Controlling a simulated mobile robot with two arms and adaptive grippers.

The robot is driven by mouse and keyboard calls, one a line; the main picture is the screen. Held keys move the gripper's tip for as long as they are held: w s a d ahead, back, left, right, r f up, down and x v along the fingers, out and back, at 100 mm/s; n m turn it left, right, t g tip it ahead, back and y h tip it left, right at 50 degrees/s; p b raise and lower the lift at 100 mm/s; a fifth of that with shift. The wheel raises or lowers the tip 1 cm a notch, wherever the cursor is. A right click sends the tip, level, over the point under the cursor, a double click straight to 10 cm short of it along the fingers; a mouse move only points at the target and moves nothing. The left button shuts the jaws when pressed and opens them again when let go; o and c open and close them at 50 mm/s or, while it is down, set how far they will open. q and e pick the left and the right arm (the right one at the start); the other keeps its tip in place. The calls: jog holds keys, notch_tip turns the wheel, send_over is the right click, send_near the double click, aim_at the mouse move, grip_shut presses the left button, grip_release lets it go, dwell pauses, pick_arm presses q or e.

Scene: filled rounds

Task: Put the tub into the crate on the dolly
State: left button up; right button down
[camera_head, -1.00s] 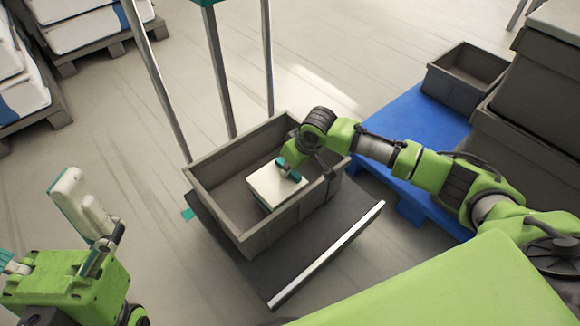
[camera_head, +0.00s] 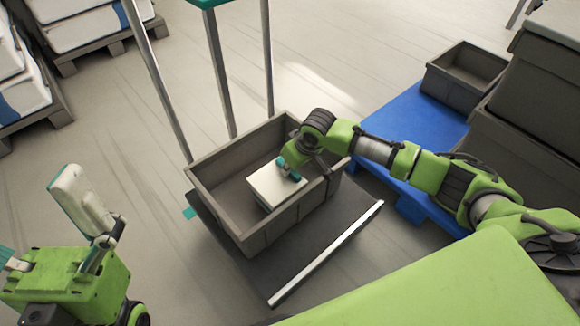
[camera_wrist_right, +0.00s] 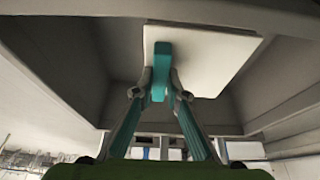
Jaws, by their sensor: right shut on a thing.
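The tub (camera_head: 275,187) is a white, square-topped box inside the grey crate (camera_head: 215,205) on the dolly (camera_head: 325,245). Whether the tub touches the crate floor I cannot tell.
A blue pallet (camera_head: 415,125) at the right bears a smaller open grey crate (camera_head: 468,72) and stacked grey crates (camera_head: 525,140). Upright posts (camera_head: 222,85) rise at the dolly's far side. White sacks on pallets (camera_head: 95,25) stand at the upper left. The floor between is clear.

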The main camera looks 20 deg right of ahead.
jog(key=shift+f, duration=0.15)
jog(key=c, duration=1.9)
grip_release()
jog(key=o, duration=0.5)
jog(key=shift+c, duration=0.2)
